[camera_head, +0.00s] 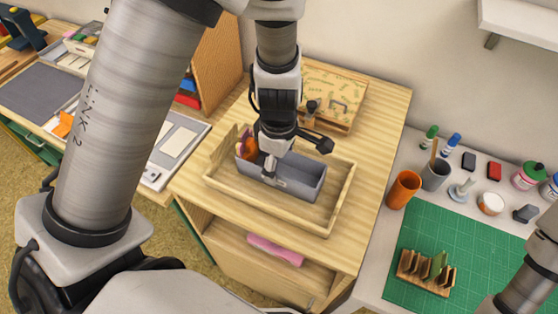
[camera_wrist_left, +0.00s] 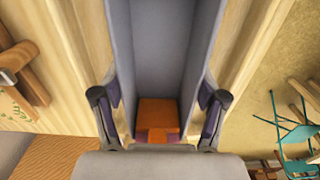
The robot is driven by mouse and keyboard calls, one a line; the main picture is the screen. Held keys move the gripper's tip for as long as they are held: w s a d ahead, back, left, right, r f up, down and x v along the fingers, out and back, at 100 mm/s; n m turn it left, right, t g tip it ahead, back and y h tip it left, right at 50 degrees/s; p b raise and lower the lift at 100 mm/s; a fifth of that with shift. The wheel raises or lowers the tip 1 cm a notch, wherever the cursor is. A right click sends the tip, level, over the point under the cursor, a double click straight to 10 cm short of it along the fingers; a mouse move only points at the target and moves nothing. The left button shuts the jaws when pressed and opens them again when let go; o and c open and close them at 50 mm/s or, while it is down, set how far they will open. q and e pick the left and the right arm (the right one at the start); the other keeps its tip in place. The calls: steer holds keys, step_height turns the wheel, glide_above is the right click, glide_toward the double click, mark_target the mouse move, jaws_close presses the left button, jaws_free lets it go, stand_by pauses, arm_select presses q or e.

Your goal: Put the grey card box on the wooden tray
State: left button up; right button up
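The grey card box (camera_head: 307,176) is long and open-topped and lies inside the rim of the wooden tray (camera_head: 344,202) on the wooden cabinet. An orange thing (camera_wrist_left: 158,113) and a purple one show at one end of the box. My left gripper (camera_head: 283,165) is over the box. In the left wrist view its two fingers (camera_wrist_left: 159,112) straddle the box (camera_wrist_left: 160,45), one against each long wall, with no clear gap. The box's underside is hidden, so its contact with the tray floor is not visible. My right gripper is out of view.
A patterned wooden box (camera_head: 335,95) stands behind the tray. An orange cup (camera_head: 403,189), a grey cup (camera_head: 435,174) and a green mat (camera_head: 455,242) with a wooden rack (camera_head: 425,272) are at the right. A pink roll (camera_head: 275,250) lies on the shelf below.

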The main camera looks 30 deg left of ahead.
arm_select(q)
steer(key=o, duration=0.3)
steer(key=shift+w, duration=0.1)
steer(key=shift+o, duration=0.2)
steer(key=shift+r, duration=0.1)
step_height(320, 180, up, 12)
steer(key=p, duration=0.1)
steer(key=shift+p, duration=0.35)
